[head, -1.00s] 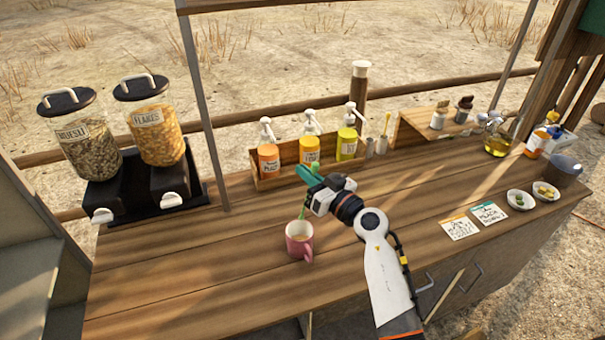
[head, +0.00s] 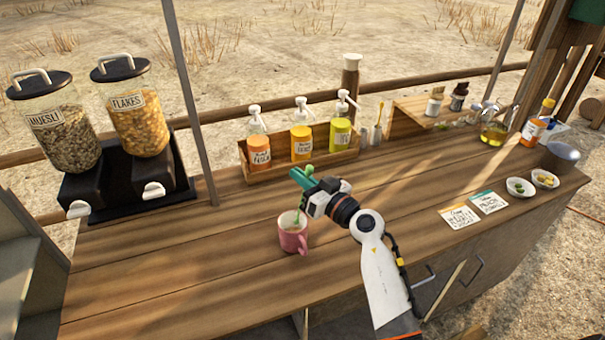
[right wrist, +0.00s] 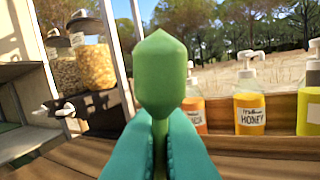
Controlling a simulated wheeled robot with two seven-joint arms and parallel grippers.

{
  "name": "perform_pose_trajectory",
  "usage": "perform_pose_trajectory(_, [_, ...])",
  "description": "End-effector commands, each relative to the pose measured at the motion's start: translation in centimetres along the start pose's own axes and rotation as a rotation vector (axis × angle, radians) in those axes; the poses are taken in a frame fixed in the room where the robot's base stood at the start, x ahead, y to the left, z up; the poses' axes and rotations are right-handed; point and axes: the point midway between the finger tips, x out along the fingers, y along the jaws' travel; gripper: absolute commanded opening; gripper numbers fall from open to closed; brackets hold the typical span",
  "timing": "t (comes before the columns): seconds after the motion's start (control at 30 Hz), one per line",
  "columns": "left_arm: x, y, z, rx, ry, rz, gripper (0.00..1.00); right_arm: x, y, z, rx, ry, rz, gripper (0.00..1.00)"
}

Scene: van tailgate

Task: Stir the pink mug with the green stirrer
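The pink mug (head: 292,238) stands upright on the wooden counter in the head view, its handle toward the front. My right gripper (head: 299,184) is above the mug's rim, its teal fingers shut on the green stirrer (head: 298,213). The stirrer points down, and its lower end goes into the mug's opening. The stirrer's green head (right wrist: 160,75) sticks up above the teal fingers in the right wrist view. The mug does not show in the right wrist view. My left gripper is not in view.
Pump bottles stand in a wooden box (head: 300,158) behind the mug. Cereal dispensers (head: 130,110) stand at the back left. Two cards (head: 460,217) and small dishes (head: 521,187) lie at the right. The counter (head: 180,260) left of the mug is clear.

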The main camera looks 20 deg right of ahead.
Motion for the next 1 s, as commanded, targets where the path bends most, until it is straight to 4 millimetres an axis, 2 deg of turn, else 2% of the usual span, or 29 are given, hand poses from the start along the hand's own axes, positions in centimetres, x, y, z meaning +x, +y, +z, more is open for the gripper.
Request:
perform_pose_trajectory(0.6, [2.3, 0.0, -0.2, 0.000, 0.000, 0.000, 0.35, 0.0, 0.0, -5.2, 0.002, 0.001, 0.000, 0.00])
perform_pose_trajectory(1.0, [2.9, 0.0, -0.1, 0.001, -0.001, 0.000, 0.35, 0.0, 0.0, -6.6, 0.000, 0.000, -0.001, 0.00])
